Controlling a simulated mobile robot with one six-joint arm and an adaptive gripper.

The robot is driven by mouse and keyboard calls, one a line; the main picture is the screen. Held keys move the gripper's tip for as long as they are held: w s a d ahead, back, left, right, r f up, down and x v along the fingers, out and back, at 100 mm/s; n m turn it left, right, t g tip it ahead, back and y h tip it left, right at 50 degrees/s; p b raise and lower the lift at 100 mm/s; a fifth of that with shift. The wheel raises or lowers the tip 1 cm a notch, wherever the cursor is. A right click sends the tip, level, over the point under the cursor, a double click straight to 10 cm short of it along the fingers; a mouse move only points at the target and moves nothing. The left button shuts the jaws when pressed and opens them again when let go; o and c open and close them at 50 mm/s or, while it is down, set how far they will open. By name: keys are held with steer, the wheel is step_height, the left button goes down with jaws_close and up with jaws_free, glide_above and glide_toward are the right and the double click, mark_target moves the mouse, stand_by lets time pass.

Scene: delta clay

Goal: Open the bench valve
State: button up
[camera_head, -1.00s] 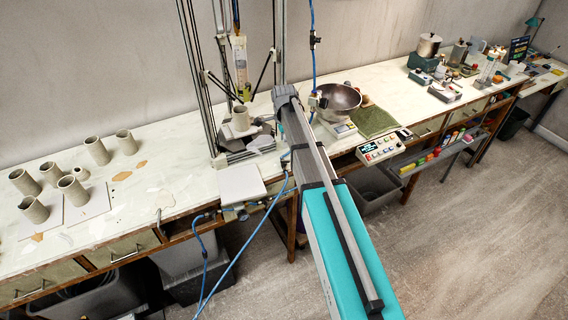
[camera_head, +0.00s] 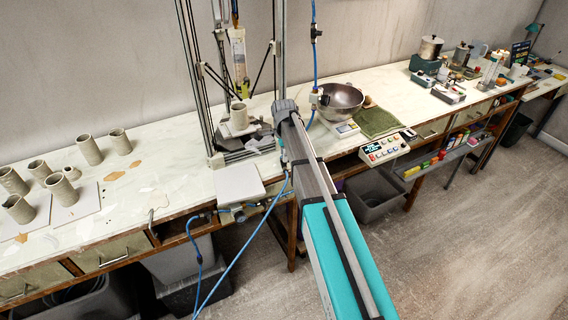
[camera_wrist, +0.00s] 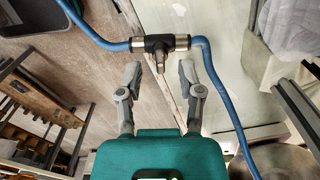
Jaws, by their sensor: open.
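The bench valve (camera_wrist: 160,44), a dark T-shaped body with silver collars, sits between two blue hose ends in the wrist view. Its short grey-black lever (camera_wrist: 160,62) points crosswise to the hose line, toward my gripper. My gripper (camera_wrist: 158,75) is open and empty, with one finger on each side of the lever's line. The fingertips are close below the valve body in the picture; I cannot tell whether they touch the lever. In the head view my arm hides the gripper and most of this valve.
Blue hose (camera_head: 228,270) hangs in front of the bench. A metal bowl (camera_head: 345,98) and a control box (camera_head: 385,148) stand right of my arm. A white board (camera_head: 239,184) and clay cups (camera_head: 89,150) are to the left. The floor (camera_head: 450,250) at right is clear.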

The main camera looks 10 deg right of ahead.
steer(key=shift+f+b, duration=0.85)
steer(key=shift+f, duration=0.3)
jaws_close()
